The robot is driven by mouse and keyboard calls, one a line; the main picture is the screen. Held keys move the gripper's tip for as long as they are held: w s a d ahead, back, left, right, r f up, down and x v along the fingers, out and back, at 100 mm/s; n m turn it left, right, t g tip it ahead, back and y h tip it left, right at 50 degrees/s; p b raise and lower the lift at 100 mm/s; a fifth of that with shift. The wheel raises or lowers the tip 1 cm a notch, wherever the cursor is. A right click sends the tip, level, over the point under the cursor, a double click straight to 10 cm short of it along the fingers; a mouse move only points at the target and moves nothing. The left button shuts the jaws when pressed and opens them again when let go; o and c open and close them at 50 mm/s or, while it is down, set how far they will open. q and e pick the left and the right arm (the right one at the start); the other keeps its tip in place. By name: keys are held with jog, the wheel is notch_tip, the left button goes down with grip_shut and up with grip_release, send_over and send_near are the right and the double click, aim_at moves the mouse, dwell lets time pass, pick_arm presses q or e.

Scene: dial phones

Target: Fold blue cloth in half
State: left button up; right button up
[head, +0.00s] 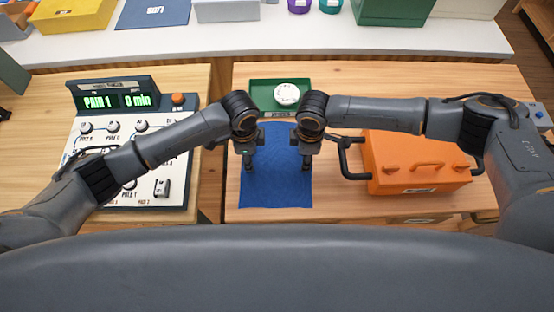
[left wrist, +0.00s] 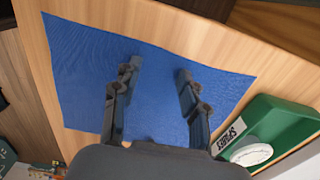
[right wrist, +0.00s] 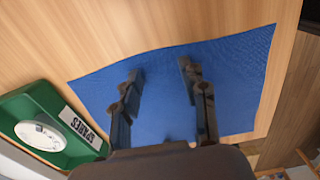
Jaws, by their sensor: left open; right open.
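The blue cloth (head: 277,190) lies flat and spread out on the wooden table, in front of the green tray. My left gripper (head: 249,168) is over the left part of the cloth, fingers pointing down. My right gripper (head: 306,167) is over its right edge area. In the left wrist view the cloth (left wrist: 80,70) spreads under my open left fingers (left wrist: 158,72). In the right wrist view the cloth (right wrist: 235,80) lies under my open right fingers (right wrist: 161,72). Both grippers are empty. Whether the fingertips touch the cloth I cannot tell.
A green tray (head: 262,97) labelled SPARES holds a white dial (head: 287,93) behind the cloth. An orange toolbox (head: 415,160) with black side handles stands close at the right. A control panel (head: 125,130) stands on the left table, across a gap. Bare wood lies before the cloth.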

pick_arm(q)
jog(key=shift+s, duration=0.15)
pick_arm(e)
jog(key=shift+s, duration=0.2)
pick_arm(q)
jog(key=shift+f, duration=0.1)
pick_arm(e)
jog(key=shift+f, duration=0.1)
pick_arm(q)
jog(key=shift+f, duration=0.2)
pick_arm(e)
jog(key=shift+w+f, duration=0.1)
jog(key=shift+f, duration=0.1)
pick_arm(q)
jog(key=c, duration=0.6)
pick_arm(e)
jog(key=shift+r, duration=0.1)
jog(key=c, duration=0.6)
pick_arm(q)
grip_shut()
pick_arm(e)
grip_shut()
